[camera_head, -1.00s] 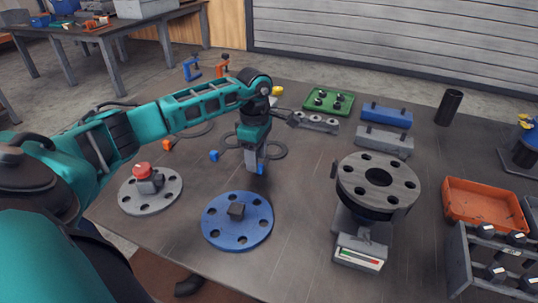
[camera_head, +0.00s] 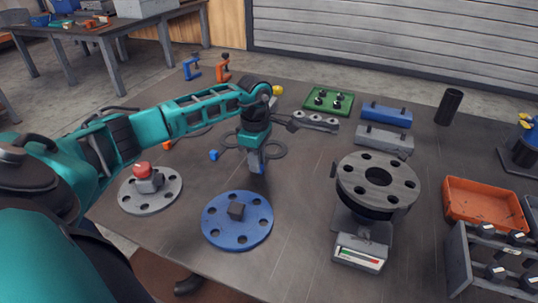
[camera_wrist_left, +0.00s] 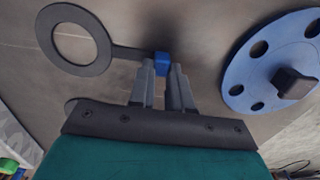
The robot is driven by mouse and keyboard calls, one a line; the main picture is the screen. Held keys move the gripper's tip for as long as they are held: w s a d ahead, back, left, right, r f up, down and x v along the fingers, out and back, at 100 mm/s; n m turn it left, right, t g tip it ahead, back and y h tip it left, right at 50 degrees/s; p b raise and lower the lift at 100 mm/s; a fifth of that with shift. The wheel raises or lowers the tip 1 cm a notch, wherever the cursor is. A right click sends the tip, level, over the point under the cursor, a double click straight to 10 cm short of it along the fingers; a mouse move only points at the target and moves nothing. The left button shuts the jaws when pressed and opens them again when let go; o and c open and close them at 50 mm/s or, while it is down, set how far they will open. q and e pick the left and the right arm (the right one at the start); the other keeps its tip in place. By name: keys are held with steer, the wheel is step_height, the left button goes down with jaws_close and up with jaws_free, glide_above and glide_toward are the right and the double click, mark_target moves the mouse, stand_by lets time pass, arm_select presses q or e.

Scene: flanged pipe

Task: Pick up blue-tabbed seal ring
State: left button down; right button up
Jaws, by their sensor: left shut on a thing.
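My left gripper (camera_head: 257,167) points down at the table, its fingers shut on the blue tab of a thin dark seal ring (camera_head: 276,151). In the left wrist view the blue tab (camera_wrist_left: 162,63) sits between the fingertips (camera_wrist_left: 162,71), and a dark strip joins it to the round ring (camera_wrist_left: 74,40) at the upper left. The ring appears to lie flat at table level; I cannot tell whether it is raised at all. In the head view the gripper hides part of the ring. My right gripper is not in view.
Another blue tab (camera_head: 214,155) lies left of the gripper, its ring partly hidden. A blue flange (camera_head: 251,233) with a dark block lies in front. A grey flange (camera_head: 173,195) with a red-topped part is at left. A flanged pipe stand (camera_head: 378,190) is at right.

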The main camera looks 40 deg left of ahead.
arm_select(q)
steer(key=shift+r, duration=0.15)
step_height(320, 180, up, 20)
steer(key=shift+p, duration=0.45)
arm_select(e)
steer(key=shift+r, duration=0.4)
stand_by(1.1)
